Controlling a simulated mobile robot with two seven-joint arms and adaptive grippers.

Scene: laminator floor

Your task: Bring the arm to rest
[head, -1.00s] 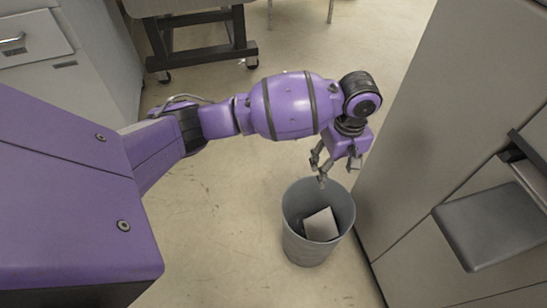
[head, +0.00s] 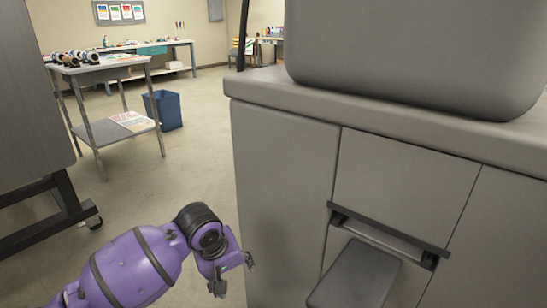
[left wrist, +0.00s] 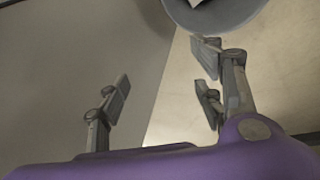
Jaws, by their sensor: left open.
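My left arm is purple and comes in from the lower left of the head view. My left gripper (head: 234,280) hangs at its end, close to the left side of the grey machine cabinet. In the left wrist view the fingers of my left gripper (left wrist: 165,95) stand wide apart with nothing between them. A grey bin (left wrist: 222,18) shows in part at the top of the left wrist view, with a pale piece inside it. My right gripper is not in view.
The grey cabinet (head: 283,160) with a tray (head: 355,277) fills the right side. A metal cart (head: 95,70) and a blue bin (head: 165,110) stand at the back left. A dark-legged table (head: 45,217) is at the left edge. Open floor (head: 150,185) lies between.

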